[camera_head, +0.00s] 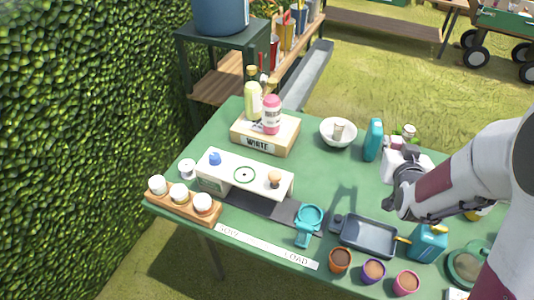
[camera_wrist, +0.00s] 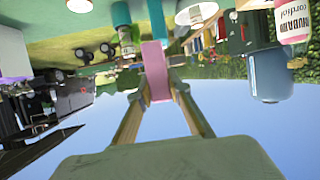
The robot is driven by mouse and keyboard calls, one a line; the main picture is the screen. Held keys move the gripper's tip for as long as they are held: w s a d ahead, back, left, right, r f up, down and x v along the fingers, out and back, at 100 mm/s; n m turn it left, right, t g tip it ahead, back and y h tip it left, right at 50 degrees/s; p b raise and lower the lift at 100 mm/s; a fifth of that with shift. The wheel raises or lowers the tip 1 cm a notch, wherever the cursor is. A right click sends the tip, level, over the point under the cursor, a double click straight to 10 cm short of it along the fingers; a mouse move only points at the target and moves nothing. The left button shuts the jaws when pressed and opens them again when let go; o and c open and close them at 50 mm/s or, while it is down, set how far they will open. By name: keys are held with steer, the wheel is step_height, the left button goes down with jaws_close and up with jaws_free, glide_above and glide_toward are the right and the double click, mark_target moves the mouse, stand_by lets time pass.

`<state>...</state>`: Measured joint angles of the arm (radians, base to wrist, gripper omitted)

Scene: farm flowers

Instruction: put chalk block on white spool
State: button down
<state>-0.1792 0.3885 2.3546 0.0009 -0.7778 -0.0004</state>
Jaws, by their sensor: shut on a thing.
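My gripper (camera_wrist: 156,88) is shut on a pale pink block, which I take to be the chalk block (camera_wrist: 154,68). The block stands up between the two fingers in the wrist view. In the head view my gripper is over the right side of the green table, and the block cannot be made out clearly there. The small white spool (camera_head: 187,169) stands at the table's left edge, beside the wooden egg-cup-like rack. My gripper is far to the right of the spool, across the table.
A white stand (camera_head: 240,173) is right of the spool. A wooden rack with round white-topped items (camera_head: 182,199) is in front of it. A wooden crate (camera_head: 264,134) with bottles, a white bowl (camera_head: 338,132), a teal bottle (camera_head: 373,140) and a dark tray (camera_head: 368,237) also occupy the table.

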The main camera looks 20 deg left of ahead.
steer(key=a+f+n+y, duration=0.2)
steer(key=a, duration=1.6)
glide_above(186, 165)
steer(key=shift+d+g+y, duration=0.15)
steer(key=shift+g+y, duration=0.15)
steer(key=shift+g, duration=0.1)
steer(key=shift+f, duration=3.1)
steer(key=shift+f, duration=1.85)
